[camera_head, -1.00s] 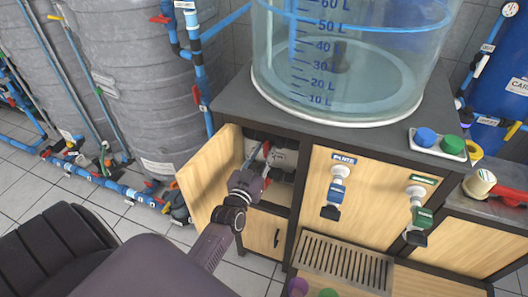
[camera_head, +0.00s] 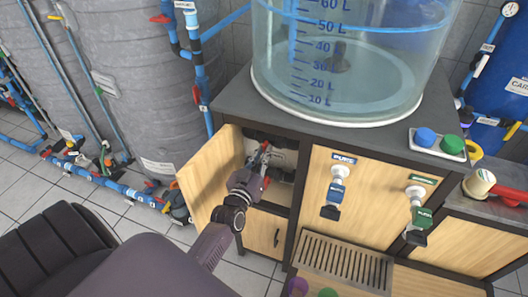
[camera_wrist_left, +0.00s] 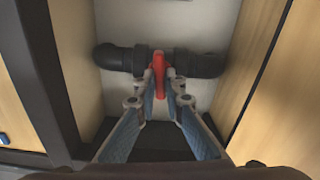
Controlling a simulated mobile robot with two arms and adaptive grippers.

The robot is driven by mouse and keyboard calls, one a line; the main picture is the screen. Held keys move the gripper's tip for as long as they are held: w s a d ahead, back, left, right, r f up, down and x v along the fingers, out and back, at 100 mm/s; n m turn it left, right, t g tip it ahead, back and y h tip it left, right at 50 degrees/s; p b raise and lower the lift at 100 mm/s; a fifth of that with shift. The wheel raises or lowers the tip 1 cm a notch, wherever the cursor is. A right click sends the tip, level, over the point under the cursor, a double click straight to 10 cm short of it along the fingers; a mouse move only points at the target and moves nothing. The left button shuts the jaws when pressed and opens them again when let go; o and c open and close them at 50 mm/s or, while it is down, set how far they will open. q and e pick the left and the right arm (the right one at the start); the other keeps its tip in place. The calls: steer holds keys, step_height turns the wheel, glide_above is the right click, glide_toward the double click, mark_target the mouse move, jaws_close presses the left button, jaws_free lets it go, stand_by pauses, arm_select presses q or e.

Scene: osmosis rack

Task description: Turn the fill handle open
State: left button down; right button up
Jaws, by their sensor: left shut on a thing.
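The red fill handle (camera_wrist_left: 160,76) sits on a black pipe valve inside the open cabinet. In the left wrist view it points along the view, across the horizontal black pipe. My left gripper (camera_wrist_left: 159,90) is shut on the handle, with one fingertip on each side of it. In the head view the left gripper (camera_head: 258,162) reaches into the open compartment, and the handle there is small and partly hidden by the fingers. My right gripper is not in view.
The open wooden door (camera_head: 208,178) stands left of my left wrist. The dark counter (camera_head: 232,104) above carries a large clear tank (camera_head: 345,60). A blue-handled tap (camera_head: 333,195) and a green-handled tap (camera_head: 419,215) stick out to the right, over a slatted grate (camera_head: 345,264).

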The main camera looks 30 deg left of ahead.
arm_select(q)
steer(key=shift+a+f+n+b, duration=0.1)
steer(key=shift+n+b, duration=0.25)
steer(key=shift+n, duration=2.35)
steer(key=shift+a+f+n+b, duration=0.15)
steer(key=shift+n+b, duration=0.15)
steer(key=shift+n, duration=2.4)
steer(key=shift+f+n+b, duration=0.1)
steer(key=shift+n+b, duration=0.25)
steer(key=shift+n, duration=2.35)
steer(key=c, duration=2)
jaws_free()
steer(key=v, duration=1.2)
steer(key=shift+r, duration=0.1)
